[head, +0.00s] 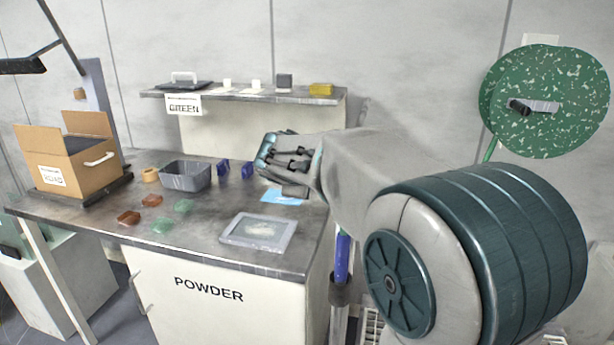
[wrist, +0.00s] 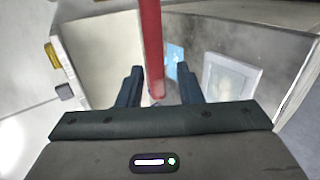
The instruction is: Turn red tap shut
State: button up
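A long red bar (wrist: 152,45) shows in the wrist view, running from the top edge down between my fingers. It may be the red tap or its lever; its ends are not clear. My gripper (wrist: 159,72) is open, with one finger on each side of the bar. There seems to be a gap on both sides, wider on the right. In the head view my gripper (head: 274,156) is over the back right of the powder bench; no red tap can be made out there.
The bench (head: 205,255) holds a cardboard box (head: 70,170), a grey bin (head: 187,178), a pale tray (head: 259,232), a blue sheet (head: 283,197) and several small blocks. A shelf (head: 225,95) stands behind. A green speckled disc (head: 560,75) is on the right wall.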

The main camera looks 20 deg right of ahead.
jog(key=shift+r, duration=0.1)
jog(key=v, duration=1.3)
jog(key=shift+s+a, duration=0.2)
jog(key=shift+s, duration=0.15)
jog(key=s+d+f+m+g+y+p, duration=0.1)
jog(key=s+f+m+g+y+p, duration=0.1)
jog(key=s+f+m, duration=0.4)
jog(key=s+d+f+m+g+y+p, duration=0.1)
jog(key=s+f+m+g+y+p, duration=0.2)
jog(key=s+f, duration=0.6)
jog(key=s+m+g+p, duration=0.1)
jog(key=s+m+p, duration=0.1)
jog(key=s, duration=0.3)
jog(key=shift+s+d+f+m+g+y, duration=0.2)
jog(key=shift+s+d+m+g+y, duration=0.15)
jog(key=shift+m, duration=0.35)
